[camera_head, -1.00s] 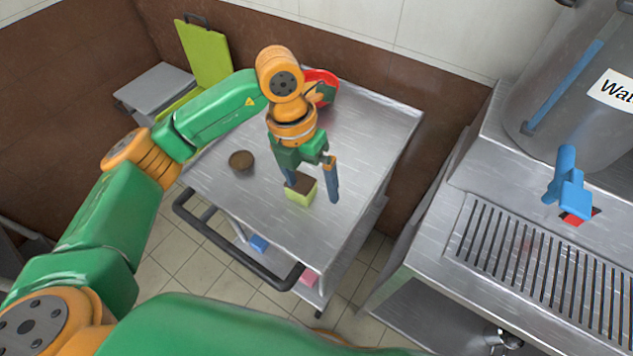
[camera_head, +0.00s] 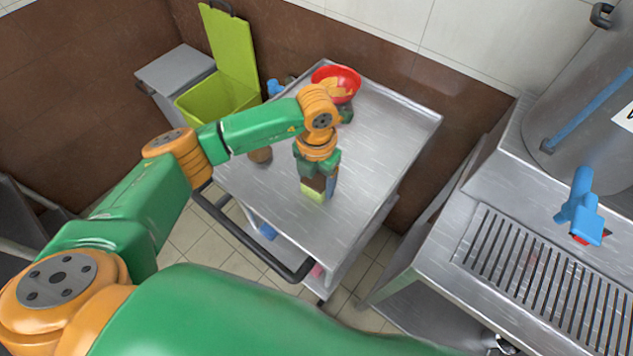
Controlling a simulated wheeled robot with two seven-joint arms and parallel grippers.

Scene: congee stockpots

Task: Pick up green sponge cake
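The green sponge cake (camera_head: 312,196), a small block with a light green lower part and a dark brown top, sits on the metal cart (camera_head: 385,135). My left gripper (camera_head: 322,184) is lowered over it from above. One blue-grey finger stands close along the cake's right side. The other finger is hidden, so I cannot tell whether the gripper is closed on the cake. My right gripper is not in view.
A red bowl (camera_head: 336,82) with yellowish contents stands at the cart's back. A round brown item (camera_head: 261,156) is partly behind my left arm. A green bin (camera_head: 215,98) stands left. A steel counter with a slotted drain (camera_head: 545,270) is right.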

